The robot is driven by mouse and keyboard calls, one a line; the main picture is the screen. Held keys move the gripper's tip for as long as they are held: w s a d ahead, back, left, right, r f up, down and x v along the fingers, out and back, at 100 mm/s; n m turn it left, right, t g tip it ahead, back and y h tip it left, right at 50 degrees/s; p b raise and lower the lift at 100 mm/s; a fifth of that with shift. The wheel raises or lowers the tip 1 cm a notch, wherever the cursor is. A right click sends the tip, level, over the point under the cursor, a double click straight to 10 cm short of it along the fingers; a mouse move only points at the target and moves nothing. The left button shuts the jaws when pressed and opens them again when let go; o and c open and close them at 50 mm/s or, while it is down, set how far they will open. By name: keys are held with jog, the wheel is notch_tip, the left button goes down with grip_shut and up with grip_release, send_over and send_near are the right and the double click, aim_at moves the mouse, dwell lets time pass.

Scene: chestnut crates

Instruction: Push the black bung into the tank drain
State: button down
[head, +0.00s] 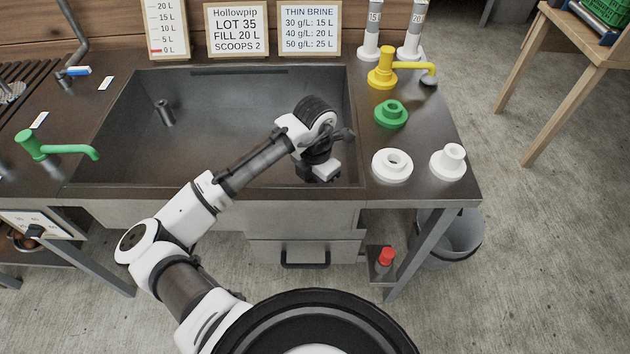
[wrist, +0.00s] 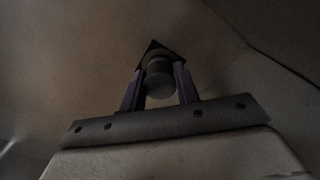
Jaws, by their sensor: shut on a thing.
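The tank (head: 230,85) is a wide dark metal basin sunk in the bench. My gripper (head: 318,172) is low inside it, near its front right corner, pointing down. In the wrist view, my gripper (wrist: 160,72) is shut on the black bung (wrist: 158,82), a dark rounded plug between the two purple-lit fingers. A darker pointed shape lies just beyond the bung; I cannot tell whether it is the drain. The head view hides the bung and the drain behind my wrist, so whether the bung touches the drain cannot be told.
A short grey pipe (head: 165,112) stands in the tank's left part. A green tap (head: 55,147) is at the left, a yellow tap (head: 398,68) at the right. A green ring (head: 391,114) and white fittings (head: 392,165) sit on the right ledge. The tank's front rim is close to my arm.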

jog(key=shift+f, duration=0.2)
jog(key=c, duration=1)
grip_release()
jog(key=shift+s, duration=0.1)
jog(key=shift+o, duration=0.2)
notch_tip(320, 180, up, 14)
